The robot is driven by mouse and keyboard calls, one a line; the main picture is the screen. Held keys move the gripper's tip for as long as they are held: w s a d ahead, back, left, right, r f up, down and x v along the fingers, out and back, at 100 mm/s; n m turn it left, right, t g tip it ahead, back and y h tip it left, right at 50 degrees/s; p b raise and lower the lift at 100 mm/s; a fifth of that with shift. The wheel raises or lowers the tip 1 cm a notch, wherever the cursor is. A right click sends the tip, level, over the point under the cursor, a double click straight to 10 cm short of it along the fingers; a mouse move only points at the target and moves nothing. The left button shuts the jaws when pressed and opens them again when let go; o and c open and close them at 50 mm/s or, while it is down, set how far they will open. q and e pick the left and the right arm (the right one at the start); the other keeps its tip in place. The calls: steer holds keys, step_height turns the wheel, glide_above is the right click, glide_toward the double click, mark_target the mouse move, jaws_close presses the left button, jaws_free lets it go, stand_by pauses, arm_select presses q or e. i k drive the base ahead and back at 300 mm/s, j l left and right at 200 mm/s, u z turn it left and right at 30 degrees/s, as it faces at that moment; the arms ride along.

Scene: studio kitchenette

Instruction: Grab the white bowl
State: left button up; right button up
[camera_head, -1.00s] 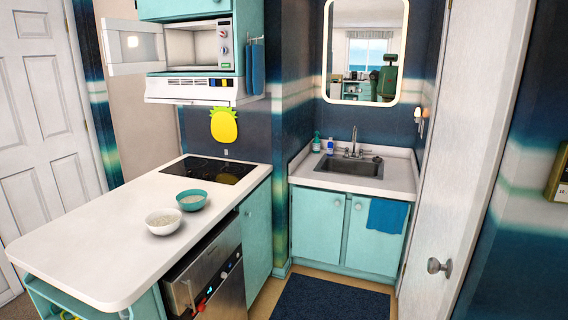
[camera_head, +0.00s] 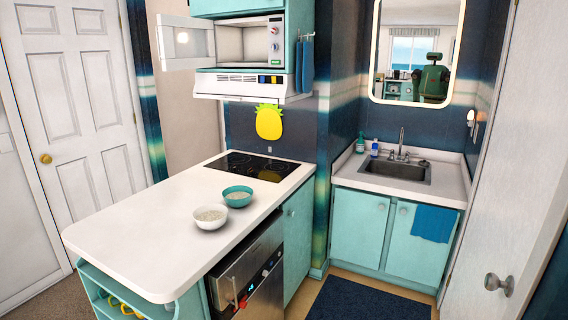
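The white bowl (camera_head: 210,217) stands upright on the white countertop (camera_head: 140,248), near the edge on the dishwasher side. It holds something pale and grainy. A teal bowl (camera_head: 238,196) with similar pale contents stands just behind it and to the right, very close to it. Neither of my grippers shows in the head view, so nothing is seen touching the white bowl.
A black cooktop (camera_head: 250,167) lies behind the bowls. An open microwave (camera_head: 247,41) hangs above it. A dishwasher (camera_head: 246,272) sits under the counter's right side. A dark blue mat (camera_head: 362,300) covers floor before the sink (camera_head: 398,176). The front counter is clear.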

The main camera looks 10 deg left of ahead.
mark_target(208, 217)
steer(key=i+j+z, duration=0.25)
steer(key=j, duration=1.05)
steer(key=i+j+z, duration=0.1)
steer(key=j+z, duration=0.15)
steer(key=j, duration=1.1)
steer(key=j+z, duration=0.25)
steer(key=j, duration=1.1)
steer(key=k+j+z, duration=0.1)
steer(key=j+z, duration=0.15)
steer(key=j, duration=1.15)
steer(key=i+j, duration=0.1)
steer(key=j, duration=0.3)
steer(key=i+j+z, duration=0.1)
steer(key=j, duration=0.3)
steer(key=i+j, duration=0.1)
steer(key=j, duration=0.75)
steer(key=i+z, duration=0.05)
steer(key=i, duration=0.05)
